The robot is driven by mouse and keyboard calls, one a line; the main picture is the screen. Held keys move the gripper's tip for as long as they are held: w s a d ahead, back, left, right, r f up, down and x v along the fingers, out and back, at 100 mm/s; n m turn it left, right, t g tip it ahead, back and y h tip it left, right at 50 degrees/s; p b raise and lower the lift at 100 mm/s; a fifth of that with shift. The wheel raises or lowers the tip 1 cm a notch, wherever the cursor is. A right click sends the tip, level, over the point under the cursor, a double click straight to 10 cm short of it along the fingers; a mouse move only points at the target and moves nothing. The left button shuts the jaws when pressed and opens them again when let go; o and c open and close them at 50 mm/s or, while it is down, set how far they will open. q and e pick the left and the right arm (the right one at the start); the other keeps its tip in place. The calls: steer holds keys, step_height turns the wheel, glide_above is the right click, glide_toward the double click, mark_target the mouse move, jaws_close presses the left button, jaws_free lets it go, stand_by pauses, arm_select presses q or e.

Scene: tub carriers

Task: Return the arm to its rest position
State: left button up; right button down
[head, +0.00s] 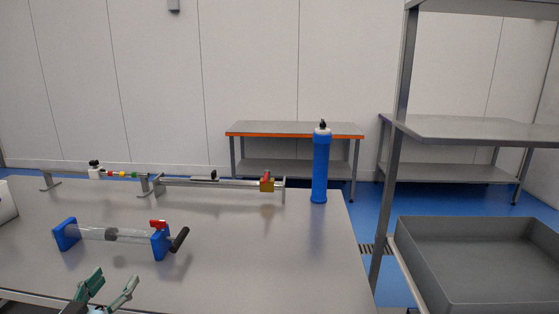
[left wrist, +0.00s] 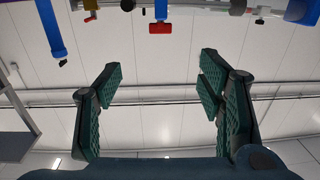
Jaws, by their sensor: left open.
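My left gripper (head: 115,281) is at the bottom left of the head view, over the near edge of the steel table (head: 270,270). Its green-padded fingers are spread apart. The left wrist view shows the same gripper (left wrist: 162,82) open, with only wall and pipes behind the gap and nothing between the fingers. The arm behind it is mostly cut off by the frame edge. My right gripper is in neither view.
A clear tube with blue end blocks (head: 118,235) lies on the table just beyond the gripper. A tall blue cylinder (head: 320,168) stands at the back right corner. Rail fixtures (head: 225,183) line the back. A shelf with a grey tub (head: 480,262) stands right. The table's front right is clear.

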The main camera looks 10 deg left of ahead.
arm_select(q)
steer(key=s+d+f+n+g+y, duration=0.3)
steer(key=s+f+g, duration=0.5)
steer(key=s+f, duration=0.65)
steer(key=s+d+f+m+g+h, duration=0.3)
steer(key=s+d+f+m+g, duration=0.25)
steer(key=s+d+f, duration=0.5)
step_height(320, 180, down, 18)
steer(key=s+d+g, duration=0.1)
steer(key=s+g, duration=0.1)
steer(key=s, duration=0.1)
steer(key=s+f+n+g, duration=0.1)
steer(key=s+f, duration=1.1)
steer(key=s, duration=0.1)
steer(key=shift+s+a+f+h+p, duration=0.15)
steer(key=shift+s+a+h+p, duration=0.15)
steer(key=shift+a+h+p, duration=0.1)
